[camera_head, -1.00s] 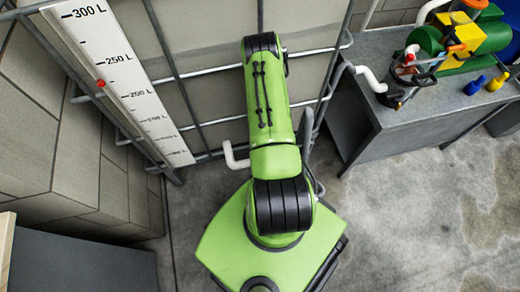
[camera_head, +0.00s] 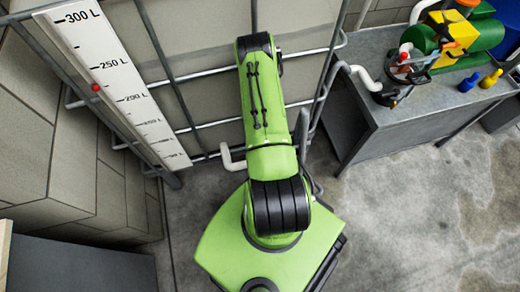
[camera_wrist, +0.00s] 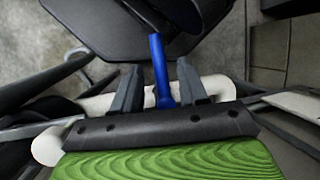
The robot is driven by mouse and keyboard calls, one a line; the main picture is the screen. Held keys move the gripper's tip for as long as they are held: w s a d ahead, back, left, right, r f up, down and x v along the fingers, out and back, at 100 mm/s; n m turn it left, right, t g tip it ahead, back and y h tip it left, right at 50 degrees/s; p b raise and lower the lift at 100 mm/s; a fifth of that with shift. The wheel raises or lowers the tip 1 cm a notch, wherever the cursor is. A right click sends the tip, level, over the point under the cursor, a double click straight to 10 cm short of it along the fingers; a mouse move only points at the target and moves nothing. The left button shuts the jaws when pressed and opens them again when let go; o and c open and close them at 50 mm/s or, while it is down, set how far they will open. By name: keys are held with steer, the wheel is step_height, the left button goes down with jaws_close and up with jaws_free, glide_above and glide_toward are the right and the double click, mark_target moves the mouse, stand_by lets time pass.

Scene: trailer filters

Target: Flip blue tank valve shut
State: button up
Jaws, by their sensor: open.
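The blue valve handle (camera_wrist: 160,68) shows in the wrist view as a narrow upright lever. My gripper (camera_wrist: 157,80) is open, with one dark finger on each side of the handle. There are visible gaps between the handle and both fingers. A white pipe (camera_wrist: 216,88) runs crosswise behind the fingers, at the lower end of the handle. In the head view my green arm hides the gripper and the valve; a bent white pipe (camera_head: 231,158) shows beside the arm.
A caged tank (camera_head: 200,60) with a white level gauge (camera_head: 118,88) stands behind my arm. At the right is a grey bench (camera_head: 415,112) with a green and yellow machine (camera_head: 446,42). A block wall (camera_head: 40,130) closes the left. The concrete floor at right is clear.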

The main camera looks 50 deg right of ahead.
step_height(320, 180, up, 10)
steer(key=p, duration=0.3)
steer(key=shift+f, duration=0.2)
steer(key=shift+s, duration=0.1)
